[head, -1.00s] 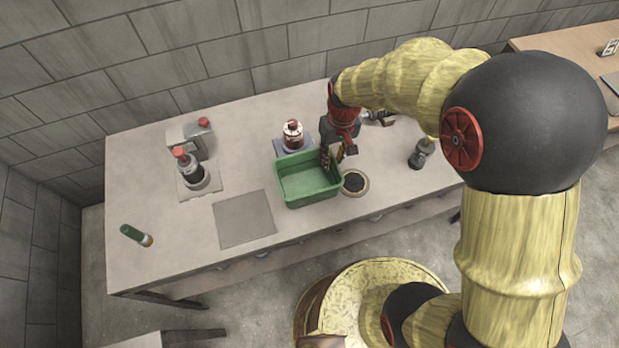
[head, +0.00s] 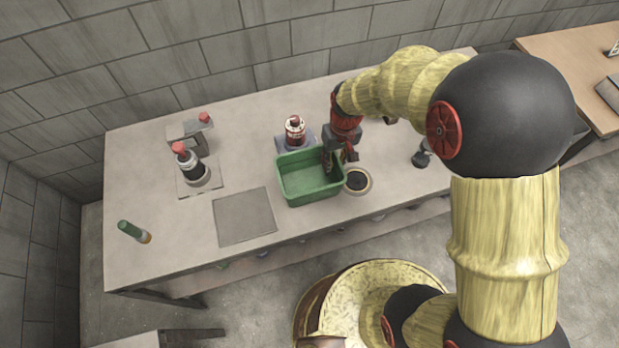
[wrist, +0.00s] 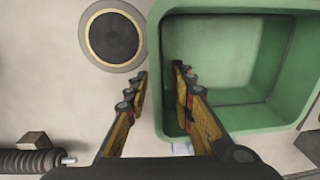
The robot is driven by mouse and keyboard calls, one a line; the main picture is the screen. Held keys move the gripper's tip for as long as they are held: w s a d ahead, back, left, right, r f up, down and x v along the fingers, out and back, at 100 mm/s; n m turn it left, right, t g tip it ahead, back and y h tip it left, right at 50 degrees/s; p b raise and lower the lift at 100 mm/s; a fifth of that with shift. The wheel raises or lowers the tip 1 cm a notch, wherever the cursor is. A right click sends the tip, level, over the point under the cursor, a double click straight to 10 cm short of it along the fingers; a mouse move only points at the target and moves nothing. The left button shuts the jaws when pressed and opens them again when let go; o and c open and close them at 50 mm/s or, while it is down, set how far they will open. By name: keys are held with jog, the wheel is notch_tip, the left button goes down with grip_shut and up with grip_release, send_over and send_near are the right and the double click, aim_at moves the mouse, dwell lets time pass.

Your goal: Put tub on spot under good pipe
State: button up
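The green tub (head: 296,198) stands on the grey table, with a bare square plate (head: 243,216) to its front left. In the wrist view the tub (wrist: 275,118) fills the upper right. My gripper (head: 341,163) is low at the tub's right side. In the wrist view my gripper (wrist: 160,74) is open, with one finger outside the tub wall and the other over its inside. The wall runs between the fingers, and I see a gap. I cannot tell which fixture is the good pipe.
A red-capped dark bottle-like unit (head: 190,165) stands on a plate at left, beside a grey fixture (head: 189,131). Another red-topped unit (head: 295,130) is behind the tub. A round dish with a dark centre (head: 357,181) sits close right. A green cylinder (head: 133,231) lies far left.

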jog(key=shift+f, duration=0.15)
jog(key=c, duration=0.3)
grip_shut()
dwell(0.6)
